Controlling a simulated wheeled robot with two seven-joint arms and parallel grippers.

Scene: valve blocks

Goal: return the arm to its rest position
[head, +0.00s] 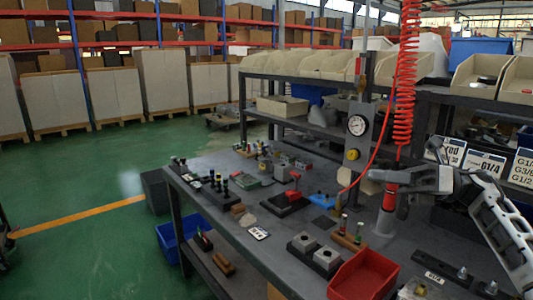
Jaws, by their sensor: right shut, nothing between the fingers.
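My right arm (500,225) comes in from the right edge. Its gripper (380,177) is shut and empty, level above the back right of the workbench and pointing left. It overlaps in the picture the red and grey tool (389,199) that hangs below the red coiled hose; I cannot tell whether they touch. Two grey valve blocks (304,242) sit on a dark base near the bench's front edge, left of and below the gripper. My left gripper is not in view.
The workbench (245,215) carries a red bin (364,275), a red-topped fixture (292,194) and several small parts. A gauge post (356,140) stands left of the gripper. Shelf bins (475,75) and size signs (485,163) are behind the arm. Green floor is open at left.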

